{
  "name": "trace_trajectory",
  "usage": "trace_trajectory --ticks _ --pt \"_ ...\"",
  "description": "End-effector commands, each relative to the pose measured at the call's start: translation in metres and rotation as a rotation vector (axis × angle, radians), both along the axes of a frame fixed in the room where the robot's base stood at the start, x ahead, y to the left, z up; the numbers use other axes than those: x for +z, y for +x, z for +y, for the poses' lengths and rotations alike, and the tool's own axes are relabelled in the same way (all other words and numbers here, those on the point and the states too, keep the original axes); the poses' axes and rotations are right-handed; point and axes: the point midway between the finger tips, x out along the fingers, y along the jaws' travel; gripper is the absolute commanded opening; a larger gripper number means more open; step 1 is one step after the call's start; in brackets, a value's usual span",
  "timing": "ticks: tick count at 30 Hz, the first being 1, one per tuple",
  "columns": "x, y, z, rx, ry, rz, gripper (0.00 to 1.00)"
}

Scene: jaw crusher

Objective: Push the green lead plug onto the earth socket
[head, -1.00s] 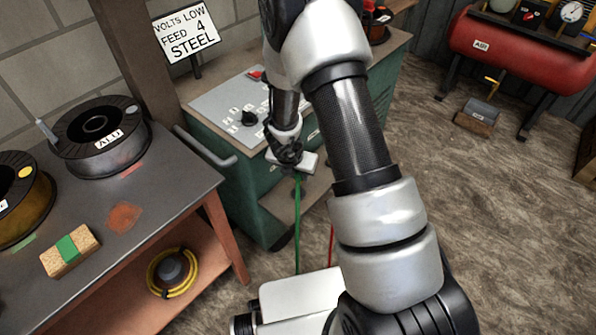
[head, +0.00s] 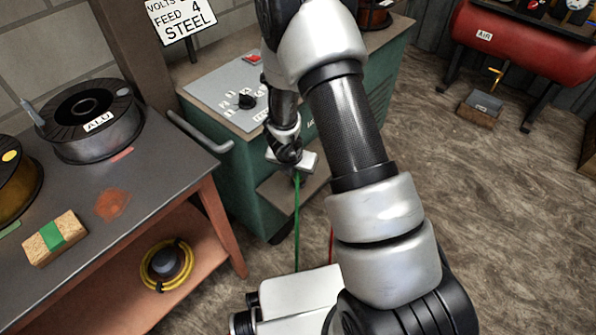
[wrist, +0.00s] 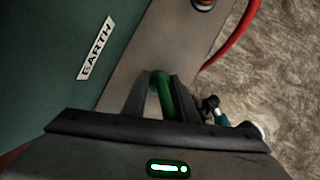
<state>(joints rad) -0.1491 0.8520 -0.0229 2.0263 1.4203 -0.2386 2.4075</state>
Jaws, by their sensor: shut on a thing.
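The green lead hangs from my gripper in the head view (head: 297,215). In the wrist view its green end (wrist: 161,88) sits between the two fingers of my gripper (wrist: 164,98), which is shut on it. The plug's tip is hidden, so I cannot tell whether it touches a socket. A white EARTH label (wrist: 97,48) is on the green cabinet face, up and left of the fingers. The earth socket itself I cannot make out. In the head view my gripper (head: 291,158) is at the front of the green welder cabinet (head: 228,155).
The workbench (head: 150,185) with a spool (head: 92,140) and a cork block (head: 54,240) stands left. A red air tank (head: 510,45) is at the back right.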

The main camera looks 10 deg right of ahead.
Motion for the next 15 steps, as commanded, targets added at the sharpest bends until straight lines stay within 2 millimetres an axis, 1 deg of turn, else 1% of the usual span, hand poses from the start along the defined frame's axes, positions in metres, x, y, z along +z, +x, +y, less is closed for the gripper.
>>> trace_trajectory --ticks 13,14,15 --pt "0.0007 0.0001 0.0001 0.0 0.0 0.0 0.06" --pt "0.0007 0.0001 0.0001 0.0 0.0 0.0 0.03" --pt "0.0007 0.0001 0.0001 0.0 0.0 0.0 0.02"
